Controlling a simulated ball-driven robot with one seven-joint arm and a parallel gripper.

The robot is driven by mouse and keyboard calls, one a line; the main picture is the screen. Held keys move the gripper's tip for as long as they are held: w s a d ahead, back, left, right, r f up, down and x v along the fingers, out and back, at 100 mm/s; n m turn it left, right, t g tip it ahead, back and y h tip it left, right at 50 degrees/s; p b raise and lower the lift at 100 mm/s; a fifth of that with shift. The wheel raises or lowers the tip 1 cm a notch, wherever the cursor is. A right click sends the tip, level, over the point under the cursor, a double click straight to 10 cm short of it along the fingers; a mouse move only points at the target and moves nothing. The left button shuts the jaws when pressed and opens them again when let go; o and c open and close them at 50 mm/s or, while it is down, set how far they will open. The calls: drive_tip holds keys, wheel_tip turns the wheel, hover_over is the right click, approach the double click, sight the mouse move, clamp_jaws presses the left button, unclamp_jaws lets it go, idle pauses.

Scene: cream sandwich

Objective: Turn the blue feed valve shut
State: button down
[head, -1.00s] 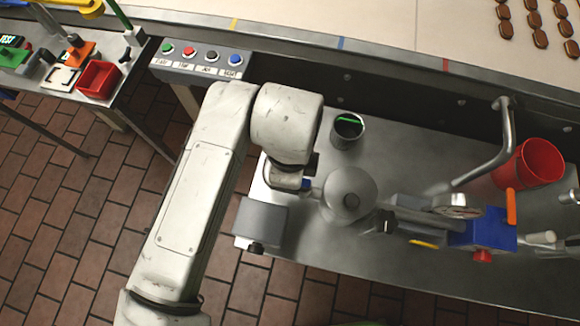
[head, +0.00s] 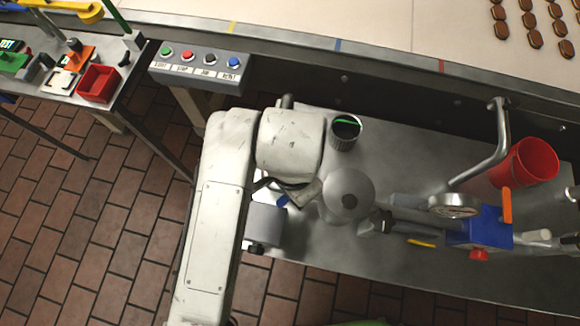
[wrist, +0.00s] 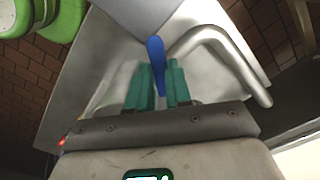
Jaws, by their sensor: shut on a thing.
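The blue feed valve's handle (wrist: 156,52) stands up between the teal fingers of my gripper (wrist: 159,78) in the wrist view. The fingers are shut on it, one on each side. In the head view only a small blue piece of the handle (head: 282,200) shows below my wrist, left of the grey domed hopper (head: 349,194). My arm hides the fingers there. The valve body under the handle is mostly hidden, so I cannot tell how far the valve is turned.
A grey box (head: 266,222) sits close below my wrist. A dark cup (head: 345,131), a blue block (head: 490,226) with an orange lever, and a red bucket (head: 527,163) stand on the steel table. A button panel (head: 198,68) is at upper left. A bent pipe (wrist: 225,58) passes near the fingers.

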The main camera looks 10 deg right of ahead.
drive_tip(key=shift+s+d+n, duration=0.2)
drive_tip(key=shift+d+n, duration=0.05)
drive_tip(key=shift+n, duration=0.95)
drive_tip(key=shift+s+d+n, duration=0.2)
drive_tip(key=shift+d+n, duration=0.05)
drive_tip(key=shift+n, duration=0.95)
drive_tip(key=shift+s+d+n, duration=0.2)
drive_tip(key=shift+d+n, duration=0.05)
drive_tip(key=shift+n, duration=0.95)
drive_tip(key=c, duration=1)
unclamp_jaws()
drive_tip(key=shift+c, duration=0.2)
wheel_tip(320, 180, up, 11)
drive_tip(key=shift+p, duration=0.3)
drive_tip(key=shift+s+f, duration=0.1)
